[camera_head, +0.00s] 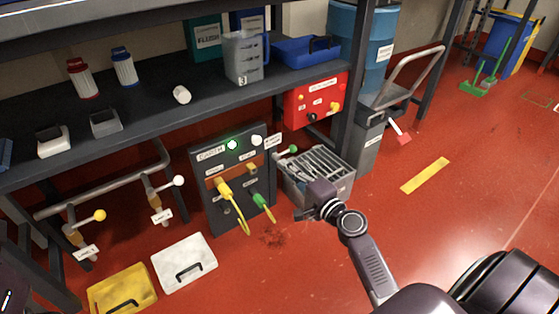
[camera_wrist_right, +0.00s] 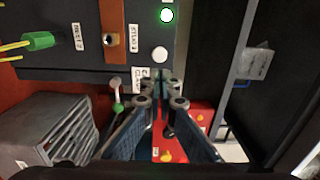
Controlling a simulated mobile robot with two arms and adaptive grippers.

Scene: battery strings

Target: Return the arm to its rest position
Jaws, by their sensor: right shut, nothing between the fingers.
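My right arm reaches in from the bottom right of the head view. Its gripper (camera_head: 304,214) is over the red floor, in front of the grey slotted crate and to the right of the dark control panel (camera_head: 205,178). In the right wrist view the fingers of my right gripper (camera_wrist_right: 161,88) come together, shut with nothing between them. Behind them are the edge of the panel, with a lit green lamp (camera_wrist_right: 167,15) and a white button (camera_wrist_right: 160,54). My left gripper is not in view.
The grey crate (camera_head: 343,192) stands close behind the gripper. A yellow plug (camera_head: 224,188) and a green plug (camera_head: 262,200) with cables are on the panel. A red box (camera_head: 300,112) is under the shelf.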

